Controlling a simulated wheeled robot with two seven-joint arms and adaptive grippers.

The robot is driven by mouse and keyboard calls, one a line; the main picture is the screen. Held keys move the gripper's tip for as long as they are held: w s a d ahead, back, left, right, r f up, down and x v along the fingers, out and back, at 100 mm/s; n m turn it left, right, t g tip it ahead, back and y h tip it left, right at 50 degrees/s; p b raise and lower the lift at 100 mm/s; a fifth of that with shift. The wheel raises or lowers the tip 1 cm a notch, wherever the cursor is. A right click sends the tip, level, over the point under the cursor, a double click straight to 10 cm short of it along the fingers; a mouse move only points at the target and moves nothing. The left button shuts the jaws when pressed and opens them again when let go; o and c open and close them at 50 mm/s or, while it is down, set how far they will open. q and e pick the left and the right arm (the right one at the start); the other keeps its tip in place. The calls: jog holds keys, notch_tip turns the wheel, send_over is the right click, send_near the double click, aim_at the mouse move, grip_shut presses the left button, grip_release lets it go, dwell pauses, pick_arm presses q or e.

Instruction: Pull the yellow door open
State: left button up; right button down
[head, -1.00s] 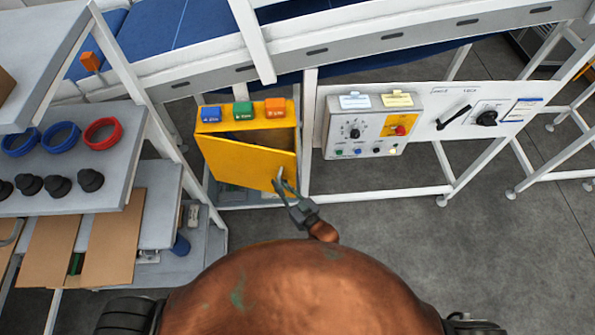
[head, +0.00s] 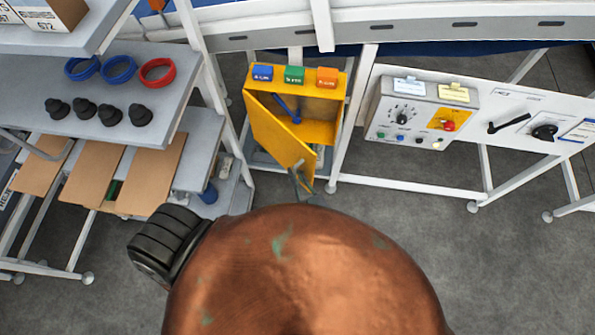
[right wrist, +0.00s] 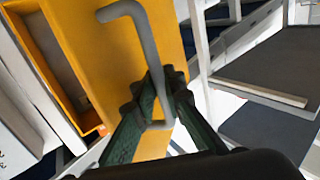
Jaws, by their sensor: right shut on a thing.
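The yellow door (head: 277,130) stands well open from its yellow cabinet (head: 325,108), hinged on the left side, and the inside of the cabinet shows. A blue item (head: 285,107) is visible inside. In the right wrist view the door (right wrist: 95,45) carries a grey bar handle (right wrist: 148,40). My right gripper (right wrist: 158,98) is shut on the handle's lower part; in the head view the gripper (head: 302,180) is small and partly hidden behind my own body. My left gripper is not in view.
Blue, green and orange blocks (head: 295,75) sit on top of the cabinet. A control panel (head: 425,112) is to its right. A shelf (head: 80,100) with rings and black knobs is to its left. Grey floor (head: 400,200) is clear in front.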

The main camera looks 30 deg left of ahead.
jog(key=shift+d+f, duration=0.1)
jog(key=shift+f, duration=0.05)
jog(key=c, duration=2.4)
grip_release()
jog(key=shift+o, duration=0.4)
jog(key=shift+d, duration=0.1)
jog(key=v, duration=1.2)
jog(key=shift+s, duration=0.1)
jog(key=shift+c, duration=0.4)
